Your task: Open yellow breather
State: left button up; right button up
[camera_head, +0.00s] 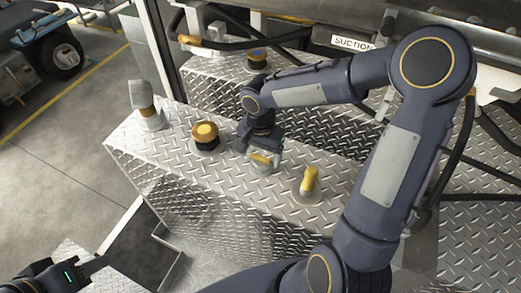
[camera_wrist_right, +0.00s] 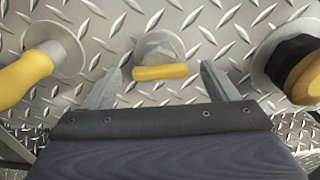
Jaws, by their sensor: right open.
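A black cap with a yellow top, which looks like the yellow breather (camera_head: 205,133), stands on the diamond-plate tank top (camera_head: 150,155). It also shows at the right edge of the right wrist view (camera_wrist_right: 298,70). A small grey fitting with a yellow lever (camera_head: 262,160) stands right of it. My right gripper (camera_wrist_right: 160,68) is open, with one finger on each side of this fitting in the right wrist view. Whether the fingers touch it cannot be told. In the head view my right gripper partly hides the fitting. My left gripper (camera_head: 92,267) is low at the left, its jaws unclear.
A yellow-handled fitting (camera_head: 308,182) stands right of my right gripper. A grey spout (camera_head: 145,100) stands at the tank's left end. Hoses and a SUCTION label (camera_head: 352,42) are at the back.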

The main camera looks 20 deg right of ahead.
jog(key=shift+c, duration=0.4)
jog(key=c, duration=1)
jog(key=n+p, duration=0.1)
jog(key=n, duration=0.3)
jog(key=shift+r, duration=0.1)
jog(key=shift+n, duration=1.1)
jog(key=n+p, duration=0.1)
jog(key=n, duration=0.2)
jog(key=shift+p, duration=0.3)
jog(key=n, duration=0.2)
jog(key=shift+n+p, duration=0.3)
jog(key=shift+n, duration=0.4)
